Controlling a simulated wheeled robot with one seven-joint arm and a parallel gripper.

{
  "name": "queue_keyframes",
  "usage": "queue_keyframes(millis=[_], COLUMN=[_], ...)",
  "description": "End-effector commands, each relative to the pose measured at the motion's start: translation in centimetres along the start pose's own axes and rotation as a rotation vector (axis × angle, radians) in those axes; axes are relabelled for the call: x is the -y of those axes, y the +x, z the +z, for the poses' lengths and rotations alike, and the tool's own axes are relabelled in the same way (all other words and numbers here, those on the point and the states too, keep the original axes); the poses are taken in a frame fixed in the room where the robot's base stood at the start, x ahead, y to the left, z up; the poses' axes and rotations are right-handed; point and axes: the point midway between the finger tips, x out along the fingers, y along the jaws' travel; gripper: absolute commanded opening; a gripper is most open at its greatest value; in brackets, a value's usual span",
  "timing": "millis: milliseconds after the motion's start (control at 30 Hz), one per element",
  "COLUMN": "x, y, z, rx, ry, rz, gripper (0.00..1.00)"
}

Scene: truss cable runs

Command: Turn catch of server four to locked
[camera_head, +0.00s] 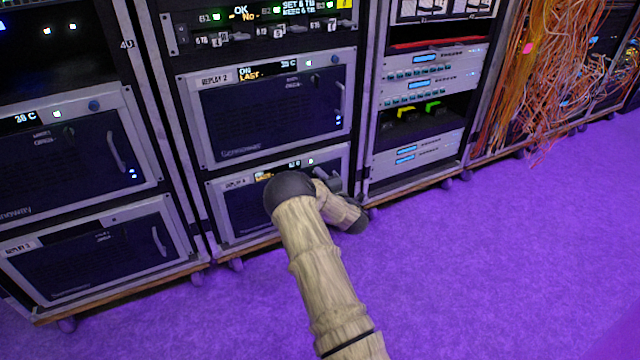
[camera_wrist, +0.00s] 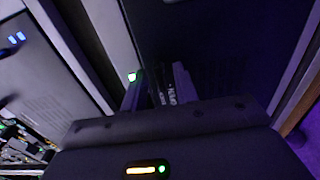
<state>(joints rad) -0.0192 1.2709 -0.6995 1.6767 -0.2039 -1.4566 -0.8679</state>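The lower server of the middle rack (camera_head: 228,215) has a grey frame and a dark front. Its small label is too blurred to read for certain. My arm covers much of it. In the wrist view, the two dark fingers of my gripper (camera_wrist: 160,90) stand apart against a dark panel. Small silvery parts (camera_wrist: 168,97) show between them. I cannot tell whether the fingers touch these parts. The catch and its position cannot be made out.
The server labelled Replay 2 (camera_head: 270,110) sits directly above. Two more servers (camera_head: 75,145) (camera_head: 100,250) fill the left rack. A rack of white units (camera_head: 425,90) stands to the right, with loose orange cables (camera_head: 550,80) beyond. The purple floor (camera_head: 500,270) is clear.

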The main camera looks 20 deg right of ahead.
Motion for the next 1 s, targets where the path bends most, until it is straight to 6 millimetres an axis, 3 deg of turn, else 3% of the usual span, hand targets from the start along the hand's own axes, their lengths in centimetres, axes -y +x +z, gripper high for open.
queue_keyframes(millis=[233,400,1000], x=[-0.06,-0.04,-0.29], y=[0.06,0.04,-0.03], z=[-0.01,-0.01,0.08], rx=[0.000,0.000,0.001], ry=[0.000,0.000,0.104], rz=[0.000,0.000,-0.002], gripper=[0.29,0.00,0.00])
